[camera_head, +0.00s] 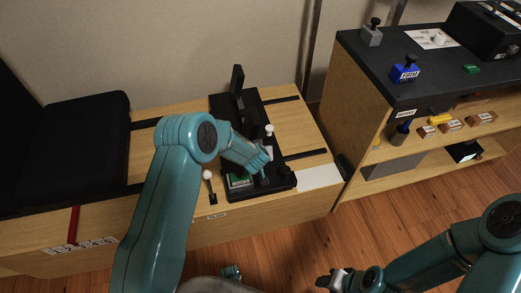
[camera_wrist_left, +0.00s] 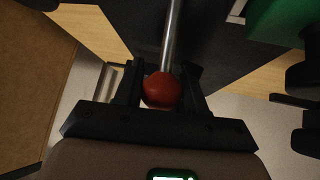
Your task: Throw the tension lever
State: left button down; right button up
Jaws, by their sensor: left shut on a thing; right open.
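A lever with a red ball knob (camera_wrist_left: 162,89) on a thin metal rod (camera_wrist_left: 172,35) shows in the left wrist view. My left gripper (camera_wrist_left: 160,80) is shut on the knob, one dark finger on each side. In the head view my left arm reaches over the black panel (camera_head: 248,110) on the wooden bench, and the red knob is hidden there. No label naming the lever is readable. My right gripper (camera_head: 332,281) is open and empty over the floor at the bottom of the head view.
A white-knobbed lever (camera_head: 208,176) stands left of the panel, and another white knob (camera_head: 269,130) is on it. A black seat (camera_head: 85,145) is at the left. A shelf unit (camera_head: 350,85) with a blue labelled block (camera_head: 405,73) stands right. The wooden floor (camera_head: 300,240) in front is clear.

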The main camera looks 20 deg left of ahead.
pick_arm(q)
jog(key=shift+a+f, duration=0.1)
jog(key=shift+f, duration=0.05)
jog(key=c, duration=0.8)
grip_release()
jog(key=shift+f, duration=0.1)
jog(key=shift+o, duration=0.2)
jog(key=shift+r, duration=0.2)
jog(key=shift+s+r, duration=0.15)
jog(key=shift+r, duration=0.05)
jog(key=p+v, duration=0.3)
jog(key=v, duration=1.2)
jog(key=shift+s+r+p, duration=0.2)
jog(key=shift+s+p, duration=0.1)
